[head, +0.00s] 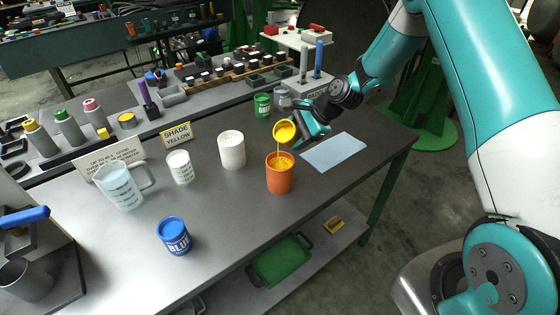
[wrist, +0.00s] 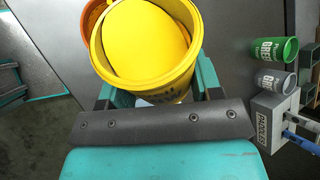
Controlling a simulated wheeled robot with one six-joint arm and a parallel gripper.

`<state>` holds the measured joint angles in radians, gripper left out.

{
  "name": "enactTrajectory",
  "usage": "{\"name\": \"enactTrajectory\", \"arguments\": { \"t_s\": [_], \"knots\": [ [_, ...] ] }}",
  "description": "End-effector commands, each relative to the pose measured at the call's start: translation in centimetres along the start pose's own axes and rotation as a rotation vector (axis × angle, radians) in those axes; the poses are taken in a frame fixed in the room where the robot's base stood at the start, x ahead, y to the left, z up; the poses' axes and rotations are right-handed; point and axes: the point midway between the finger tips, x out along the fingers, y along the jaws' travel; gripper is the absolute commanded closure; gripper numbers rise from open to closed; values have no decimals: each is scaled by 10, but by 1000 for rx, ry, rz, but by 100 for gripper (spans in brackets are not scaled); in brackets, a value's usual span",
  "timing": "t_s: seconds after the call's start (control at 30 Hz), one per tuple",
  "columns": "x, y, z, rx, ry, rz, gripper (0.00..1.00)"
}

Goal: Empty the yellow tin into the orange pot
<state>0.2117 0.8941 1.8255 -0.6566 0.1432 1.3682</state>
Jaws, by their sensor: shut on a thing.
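The yellow tin (head: 285,131) is held by my gripper (head: 308,128), tilted with its mouth over the orange pot. A thin yellow stream falls from its lip into the orange pot (head: 280,178), and yellow liquid shows inside the pot. The pot stands upright on the grey table. In the wrist view the yellow tin (wrist: 185,92) sits between the fingers of my gripper (wrist: 155,95), with yellow paint inside. Part of the orange pot's rim (wrist: 92,14) shows behind it.
A light blue sheet (head: 335,152) lies right of the pot. A white perforated cup (head: 231,150), a white-filled beaker (head: 180,167), a clear jug (head: 121,186) and a blue tin (head: 174,236) stand to the left. A green tin (head: 262,105) stands behind.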

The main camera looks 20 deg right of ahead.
Motion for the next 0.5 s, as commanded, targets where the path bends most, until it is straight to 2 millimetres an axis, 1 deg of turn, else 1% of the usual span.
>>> {"name": "enactTrajectory", "arguments": {
  "t_s": [0.5],
  "knots": [
    [1, 0, -1, -19, 25, -9, 72]
  ]
}}
